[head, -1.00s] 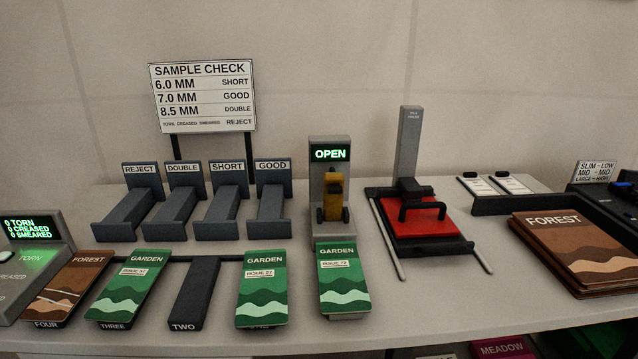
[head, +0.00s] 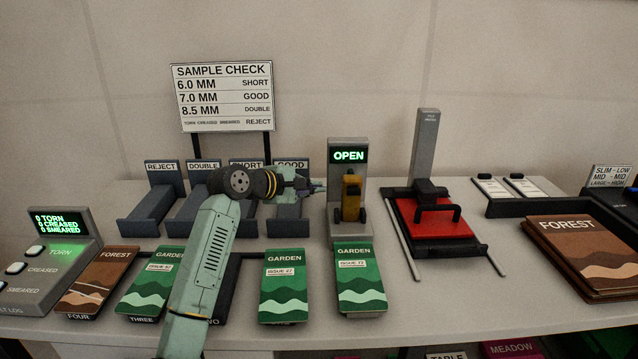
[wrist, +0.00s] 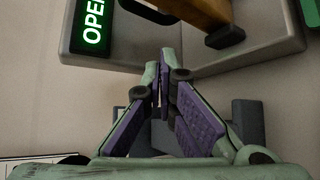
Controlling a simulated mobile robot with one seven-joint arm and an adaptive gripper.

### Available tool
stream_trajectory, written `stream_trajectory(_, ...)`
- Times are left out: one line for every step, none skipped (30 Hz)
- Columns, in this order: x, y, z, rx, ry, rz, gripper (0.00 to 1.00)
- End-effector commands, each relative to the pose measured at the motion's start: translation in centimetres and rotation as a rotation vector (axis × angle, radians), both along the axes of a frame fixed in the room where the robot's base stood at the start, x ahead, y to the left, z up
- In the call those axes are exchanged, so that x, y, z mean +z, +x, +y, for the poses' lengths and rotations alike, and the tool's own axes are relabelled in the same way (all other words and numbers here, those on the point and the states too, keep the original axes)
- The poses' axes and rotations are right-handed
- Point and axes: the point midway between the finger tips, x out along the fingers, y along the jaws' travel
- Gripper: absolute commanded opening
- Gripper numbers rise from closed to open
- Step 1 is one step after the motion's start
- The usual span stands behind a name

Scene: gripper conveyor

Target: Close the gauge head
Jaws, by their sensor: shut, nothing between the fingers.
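The gauge (head: 348,210) is a grey stand with a lit green display (head: 349,156) reading OPEN. Its yellow head (head: 352,196) sits on the front of the stand, above a green GARDEN booklet (head: 360,285) at its foot. In the wrist view the display (wrist: 93,22) and part of the yellow head (wrist: 200,12) show at the top.
Four-way sorting bins, such as REJECT (head: 150,205), stand behind my arm. A red press (head: 435,217) stands right of the gauge, with a FOREST stack (head: 575,245) farther right. Several booklets line the front. A button panel (head: 50,260) is at left.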

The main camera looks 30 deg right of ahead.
Motion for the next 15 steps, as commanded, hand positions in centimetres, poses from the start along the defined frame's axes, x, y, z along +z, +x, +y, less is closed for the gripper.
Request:
stream_trajectory(-0.2,0.0,-0.9,-0.004,-0.001,0.004,0.00)
stream_trajectory(-0.4,0.1,-1.4,-0.004,-0.001,0.005,0.00)
stream_trajectory(-0.6,0.2,-2.2,-0.003,-0.002,0.005,0.00)
stream_trajectory(-0.8,0.3,-2.7,-0.002,-0.003,0.006,0.00)
stream_trajectory(-1.1,0.4,-3.2,-0.002,-0.003,0.006,0.00)
stream_trajectory(-1.3,0.5,-3.9,-0.003,-0.003,0.005,0.00)
stream_trajectory(-1.6,0.7,-4.3,-0.002,-0.002,0.005,0.00)
stream_trajectory(-1.7,0.7,-4.8,-0.002,-0.004,0.005,0.00)
stream_trajectory(-2.0,0.9,-5.3,-0.002,-0.005,0.005,0.00)
stream_trajectory(-2.2,0.9,-5.7,-0.002,-0.005,0.005,0.00)
stream_trajectory(-2.3,1.0,-6.1,-0.002,-0.005,0.004,0.00)
stream_trajectory(-2.5,1.2,-6.5,-0.001,-0.005,0.004,0.00)
stream_trajectory(-2.6,1.2,-6.7,-0.001,-0.005,0.004,0.00)
stream_trajectory(-2.7,1.2,-7.0,-0.001,-0.006,0.003,0.00)
stream_trajectory(-2.8,1.3,-7.2,0.000,-0.006,0.003,0.00)
